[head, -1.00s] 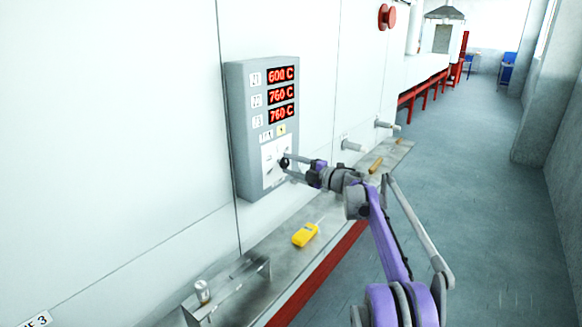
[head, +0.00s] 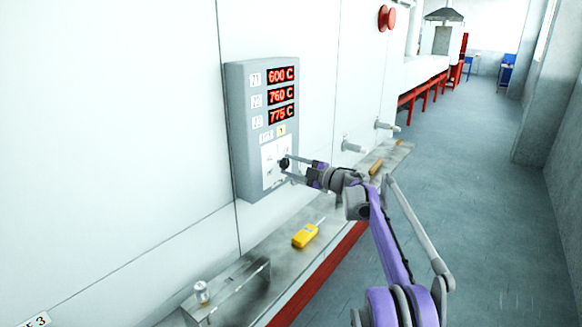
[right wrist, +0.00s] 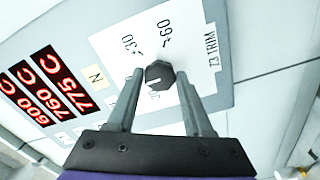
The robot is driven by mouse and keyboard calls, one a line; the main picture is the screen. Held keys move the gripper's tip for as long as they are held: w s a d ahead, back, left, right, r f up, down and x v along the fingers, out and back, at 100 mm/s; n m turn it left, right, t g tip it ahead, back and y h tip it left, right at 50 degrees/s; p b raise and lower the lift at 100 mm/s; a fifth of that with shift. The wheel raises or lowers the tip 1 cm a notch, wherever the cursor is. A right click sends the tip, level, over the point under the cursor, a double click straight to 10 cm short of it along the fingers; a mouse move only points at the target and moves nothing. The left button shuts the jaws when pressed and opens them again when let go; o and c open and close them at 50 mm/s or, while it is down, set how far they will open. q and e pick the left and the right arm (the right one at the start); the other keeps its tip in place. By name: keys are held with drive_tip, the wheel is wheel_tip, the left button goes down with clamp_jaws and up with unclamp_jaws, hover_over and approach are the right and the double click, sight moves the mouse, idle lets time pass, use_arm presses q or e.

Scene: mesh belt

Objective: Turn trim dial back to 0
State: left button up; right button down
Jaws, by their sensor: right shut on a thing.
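The trim dial (right wrist: 160,74) is a dark faceted knob on a white plate (right wrist: 200,55) marked "Z3 TRIM". In the right wrist view, printed marks that look like 30 and 60 lie beyond it. A pale line shows on the knob's face, but I cannot tell exactly which mark it points at. In the head view the dial (head: 284,162) is small, low on the grey panel (head: 244,150). My right gripper (right wrist: 160,88) is shut on the dial, one finger on each side; it also shows in the head view (head: 289,170). My left gripper is not in view.
Red displays (head: 281,95) on the panel read 600 C, 760 C and 775 C. A metal ledge (head: 270,245) runs below, with a yellow handheld device (head: 305,235) on it. Pipe stubs (head: 353,146) stick out of the wall to the right. The floor at right is clear.

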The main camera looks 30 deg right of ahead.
drive_tip(key=shift+c, duration=1.5)
unclamp_jaws()
drive_tip(key=b+v, duration=0.2)
drive_tip(key=v, duration=0.9)
drive_tip(key=shift+w+a, duration=0.1)
